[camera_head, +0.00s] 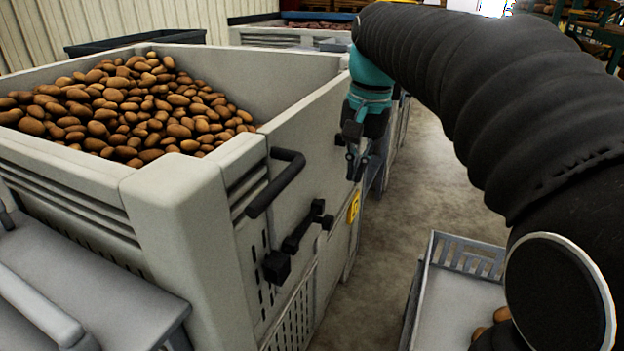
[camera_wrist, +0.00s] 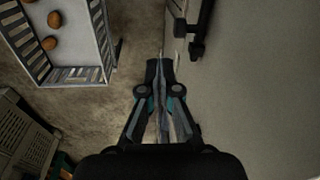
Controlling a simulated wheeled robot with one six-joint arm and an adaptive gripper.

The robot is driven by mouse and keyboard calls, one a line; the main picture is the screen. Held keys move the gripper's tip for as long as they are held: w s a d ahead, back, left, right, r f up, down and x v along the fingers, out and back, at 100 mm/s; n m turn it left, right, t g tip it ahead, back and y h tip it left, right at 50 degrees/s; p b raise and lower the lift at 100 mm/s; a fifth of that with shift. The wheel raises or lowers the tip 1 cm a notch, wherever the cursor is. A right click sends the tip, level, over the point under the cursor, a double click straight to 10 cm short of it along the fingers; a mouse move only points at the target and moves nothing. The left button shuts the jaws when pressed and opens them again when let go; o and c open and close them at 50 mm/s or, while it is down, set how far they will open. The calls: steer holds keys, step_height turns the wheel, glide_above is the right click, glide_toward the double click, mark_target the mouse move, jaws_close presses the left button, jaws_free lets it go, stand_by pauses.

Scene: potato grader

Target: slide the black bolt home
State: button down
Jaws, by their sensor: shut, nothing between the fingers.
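The black bolt (camera_head: 303,228) is mounted on the side wall of the large grey potato bin (camera_head: 190,205), with a square block at its near end. In the wrist view a black bar with a block (camera_wrist: 197,48), which looks like the bolt, shows at the top, right of the fingertips. My gripper (camera_head: 353,172) is shut and empty. It hangs beside the bin wall, beyond the far end of the bolt, and looks apart from it. In the wrist view my fingers (camera_wrist: 158,68) point up the picture with the tips together.
A black handle (camera_head: 274,184) sticks out of the bin wall above the bolt. A yellow tag (camera_head: 353,207) is farther along. A grey crate (camera_head: 466,253) with a few potatoes stands on the floor at right. Bare floor (camera_head: 385,265) lies between crate and bin.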

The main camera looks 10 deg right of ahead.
steer(key=w+d+m+g, duration=0.1)
steer(key=w+m+g, duration=0.1)
steer(key=w, duration=0.7)
steer(key=shift+d+r+m+y, duration=0.3)
steer(key=shift+r+m, duration=0.1)
steer(key=shift+f, duration=0.1)
steer(key=s+a+f+b, duration=0.1)
steer(key=s+f+b, duration=0.1)
steer(key=f, duration=0.3)
steer(key=s+a+f+b, duration=0.2)
steer(key=f, duration=0.4)
steer(key=shift+a+f, duration=0.25)
steer(key=shift+a, duration=0.05)
steer(key=shift+s, duration=0.15)
